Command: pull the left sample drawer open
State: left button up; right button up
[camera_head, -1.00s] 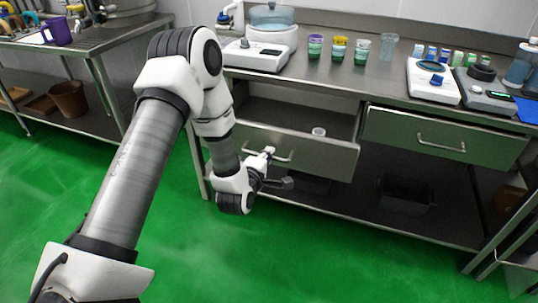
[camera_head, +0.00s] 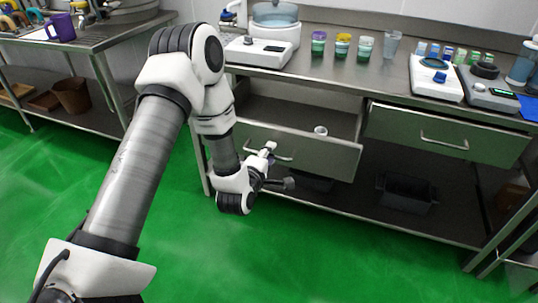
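The left sample drawer (camera_head: 320,152) is pulled out of the steel bench, and its inside shows. A small white cup (camera_head: 320,131) stands in it. The drawer's bar handle (camera_head: 283,158) is on its front, left of the middle. My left gripper (camera_head: 277,168) is in front of the drawer at the handle's left end. Its fingers are spread apart, one up by the handle and one lower right. I cannot tell whether the upper finger touches the handle. My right gripper is out of view.
The right drawer (camera_head: 445,134) is shut. The bench top (camera_head: 350,75) holds a balance (camera_head: 254,52), several coloured cups and other devices. A grey bin (camera_head: 405,193) is on the lower shelf. Green floor (camera_head: 300,255) is clear in front.

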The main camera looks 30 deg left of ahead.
pick_arm(q)
jog(key=v, duration=0.7)
jog(key=shift+s, duration=0.1)
